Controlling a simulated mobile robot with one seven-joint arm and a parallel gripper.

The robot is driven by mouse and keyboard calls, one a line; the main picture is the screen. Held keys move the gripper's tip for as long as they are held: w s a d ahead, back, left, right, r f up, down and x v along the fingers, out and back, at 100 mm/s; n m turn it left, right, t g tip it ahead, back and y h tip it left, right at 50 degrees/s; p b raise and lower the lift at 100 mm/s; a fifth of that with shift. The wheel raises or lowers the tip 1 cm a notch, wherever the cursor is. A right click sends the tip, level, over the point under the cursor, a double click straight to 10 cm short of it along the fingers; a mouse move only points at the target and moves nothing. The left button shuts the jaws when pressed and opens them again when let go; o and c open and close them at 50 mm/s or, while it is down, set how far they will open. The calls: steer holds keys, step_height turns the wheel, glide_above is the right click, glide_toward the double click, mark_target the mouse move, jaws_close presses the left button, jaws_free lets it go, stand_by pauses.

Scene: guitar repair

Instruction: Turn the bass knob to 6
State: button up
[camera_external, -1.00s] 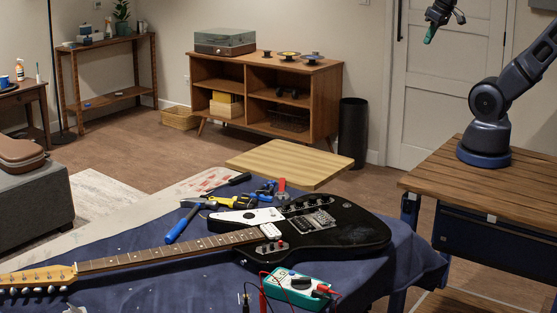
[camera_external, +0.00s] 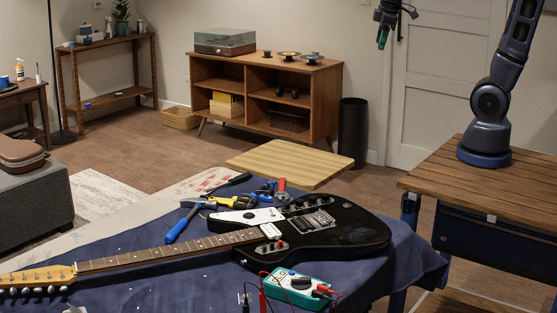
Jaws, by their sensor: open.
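A black electric guitar (camera_external: 345,236) lies flat on the blue cloth of the table, its neck toward the lower left. Small knobs (camera_external: 272,247) sit on its body near the lower edge, and a row of dark knobs (camera_external: 308,207) sits near the upper edge. The knobs are too small for me to read any label or number, so I cannot tell which is the bass knob. My gripper (camera_external: 382,42) is high above and behind the guitar, at the top of the picture, pointing down. It is open and far from the guitar, touching nothing.
A teal multimeter (camera_external: 297,289) with red leads lies by the guitar's near edge. A hammer (camera_external: 182,222), a yellow tool (camera_external: 222,201) and other hand tools lie beyond the neck. A pale wooden board (camera_external: 290,163) is behind the table. The air above the guitar is clear.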

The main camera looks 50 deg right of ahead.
steer(key=w+a+f+n, duration=0.2)
steer(key=w+a+n, duration=0.1)
steer(key=a, duration=0.3)
steer(key=w+a+f+n, duration=0.2)
steer(key=w+a+f, duration=0.1)
steer(key=a, duration=0.3)
steer(key=n+g+y, duration=0.1)
steer(key=n+g, duration=0.2)
steer(key=n, duration=0.9)
glide_above(300, 200)
step_height(300, 200, down, 23)
step_height(300, 200, down, 10)
steer(key=shift+a+f, duration=0.15)
jaws_close()
